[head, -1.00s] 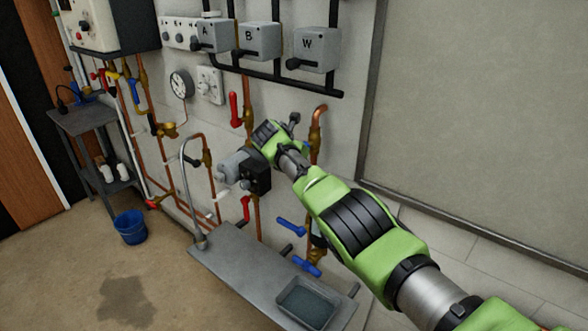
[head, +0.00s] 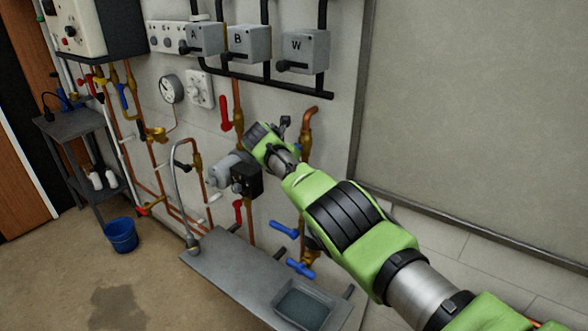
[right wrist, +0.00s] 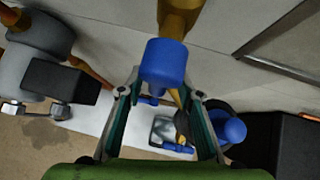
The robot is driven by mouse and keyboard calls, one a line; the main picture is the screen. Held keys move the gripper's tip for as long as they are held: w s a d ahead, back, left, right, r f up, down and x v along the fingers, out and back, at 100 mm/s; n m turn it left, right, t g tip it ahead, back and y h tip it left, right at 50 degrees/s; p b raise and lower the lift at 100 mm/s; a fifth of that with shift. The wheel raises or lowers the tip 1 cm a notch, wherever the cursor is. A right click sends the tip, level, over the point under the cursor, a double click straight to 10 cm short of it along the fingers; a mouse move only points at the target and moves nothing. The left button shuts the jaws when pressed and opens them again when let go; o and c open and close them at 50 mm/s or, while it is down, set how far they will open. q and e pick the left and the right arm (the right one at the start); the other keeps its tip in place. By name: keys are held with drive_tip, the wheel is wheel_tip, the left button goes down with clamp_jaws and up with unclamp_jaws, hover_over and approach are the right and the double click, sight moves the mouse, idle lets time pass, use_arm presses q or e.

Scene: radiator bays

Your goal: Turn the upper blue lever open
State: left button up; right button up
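My right arm comes in from the right and partly covers that pipe. More blue parts (right wrist: 230,128) show lower down beside the right finger. My left gripper is not in view.
A grey pump (head: 228,168) with a black box and a red lever (head: 225,113) are left of my arm. Below are a grey bench (head: 225,268) and a tray (head: 302,306). A blue bucket (head: 121,235) stands on the floor at left.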

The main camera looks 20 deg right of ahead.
drive_tip(key=shift+r, duration=0.1)
drive_tip(key=shift+s+a+r, duration=0.2)
drive_tip(key=shift+a+r, duration=0.25)
drive_tip(key=shift+r, duration=0.1)
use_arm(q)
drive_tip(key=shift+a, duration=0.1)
use_arm(e)
drive_tip(key=v, duration=1)
drive_tip(key=shift+s, duration=0.35)
